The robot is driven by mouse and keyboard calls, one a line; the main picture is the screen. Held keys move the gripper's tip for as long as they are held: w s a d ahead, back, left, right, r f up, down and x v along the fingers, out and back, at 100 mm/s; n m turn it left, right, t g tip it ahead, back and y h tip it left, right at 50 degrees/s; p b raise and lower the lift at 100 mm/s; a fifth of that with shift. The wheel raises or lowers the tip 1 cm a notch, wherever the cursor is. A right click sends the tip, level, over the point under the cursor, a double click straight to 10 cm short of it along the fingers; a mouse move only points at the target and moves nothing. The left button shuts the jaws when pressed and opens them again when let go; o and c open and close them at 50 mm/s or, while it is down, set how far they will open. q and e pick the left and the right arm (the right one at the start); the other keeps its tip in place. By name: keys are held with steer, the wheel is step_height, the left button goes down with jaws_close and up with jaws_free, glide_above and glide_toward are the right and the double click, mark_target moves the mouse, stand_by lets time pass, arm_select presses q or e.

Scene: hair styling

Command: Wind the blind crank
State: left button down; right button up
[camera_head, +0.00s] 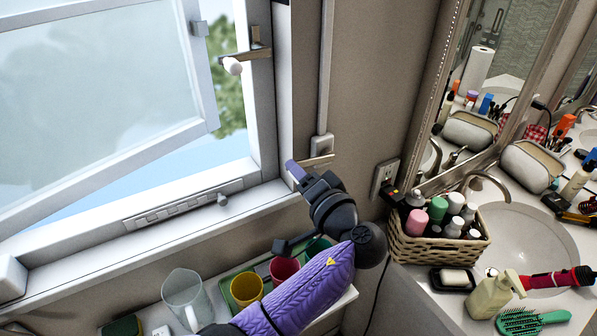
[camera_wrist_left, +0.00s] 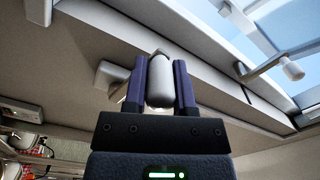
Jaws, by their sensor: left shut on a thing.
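The blind crank is a small pale box (camera_head: 322,146) on the wall beside the window, at the foot of a vertical rail. A short tan crank arm (camera_head: 319,160) sticks out below it. My left gripper (camera_head: 300,174) is at the left end of this arm. In the left wrist view, its two purple fingers are shut on the crank's pale rounded knob (camera_wrist_left: 160,80), one on each side. The crank box also shows there (camera_wrist_left: 112,76), left of the fingers. In the head view, the fingers hide the knob. My right gripper is not in view.
The window (camera_head: 105,85) stands tilted open, with a white-knobbed handle (camera_head: 232,66) on its frame. A wicker basket (camera_head: 438,246) of bottles sits by the sink (camera_head: 520,225) at right.

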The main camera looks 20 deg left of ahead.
arm_select(q)
steer(key=shift+w+r, duration=0.1)
steer(key=shift+r, duration=0.4)
steer(key=shift+c, duration=2.2)
jaws_free()
steer(key=shift+f, duration=0.1)
